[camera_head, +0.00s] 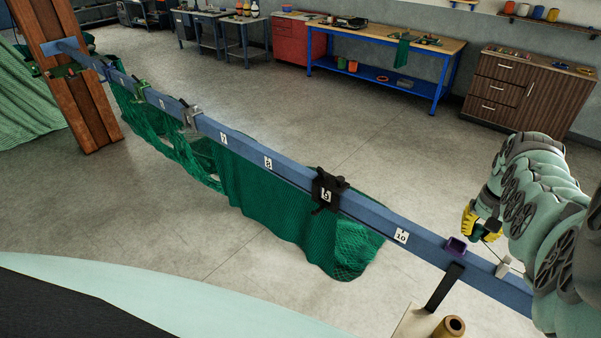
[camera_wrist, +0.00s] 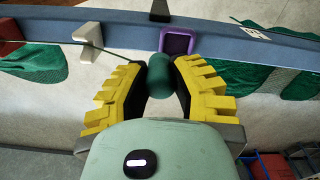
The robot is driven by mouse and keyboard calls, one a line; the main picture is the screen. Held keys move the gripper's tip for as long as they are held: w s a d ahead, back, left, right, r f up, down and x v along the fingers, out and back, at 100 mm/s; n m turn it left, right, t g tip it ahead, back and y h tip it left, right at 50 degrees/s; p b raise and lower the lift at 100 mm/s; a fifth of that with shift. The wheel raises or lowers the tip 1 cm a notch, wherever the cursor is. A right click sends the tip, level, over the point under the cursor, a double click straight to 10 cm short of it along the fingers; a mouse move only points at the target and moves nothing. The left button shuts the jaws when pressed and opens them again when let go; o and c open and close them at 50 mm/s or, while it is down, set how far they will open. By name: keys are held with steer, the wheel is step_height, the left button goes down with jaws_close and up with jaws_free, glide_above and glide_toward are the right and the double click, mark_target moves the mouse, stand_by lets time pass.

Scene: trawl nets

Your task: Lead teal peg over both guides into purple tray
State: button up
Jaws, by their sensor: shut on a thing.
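My gripper (camera_head: 480,230) is shut on the teal peg, its yellow fingers pressing from both sides. In the wrist view the peg (camera_wrist: 160,76) is between the fingertips (camera_wrist: 160,84). The purple tray (camera_head: 456,245) is an open square cup on the blue rail; in the wrist view the tray (camera_wrist: 178,41) is just beyond the peg. The peg is outside the tray. A pale guide (camera_head: 503,268) stands on the rail; in the wrist view the guide (camera_wrist: 86,34) is left of the tray. A thin dark cord runs from the peg towards it. I cannot identify a second guide.
The blue rail (camera_head: 400,222) carries numbered labels, a black clamp (camera_head: 328,190) and hanging green net (camera_head: 262,190). A black bracket (camera_head: 444,288) stands near the tray on the head camera's side, beside a tan spool (camera_head: 449,328). Open floor lies beyond the rail.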

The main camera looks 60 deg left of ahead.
mark_target(455, 248)
steer(key=shift+s+a, duration=0.15)
steer(key=shift+a, duration=0.4)
steer(key=shift+s+a, duration=0.15)
steer(key=shift+a, duration=0.4)
steer(key=shift+f+b, duration=2.45)
steer(key=shift+b, duration=0.1)
steer(key=shift+f+b, duration=0.2)
steer(key=shift+b, duration=0.15)
steer(key=o, duration=0.9)
steer(key=shift+r, duration=0.1)
steer(key=shift+r, duration=5.9)
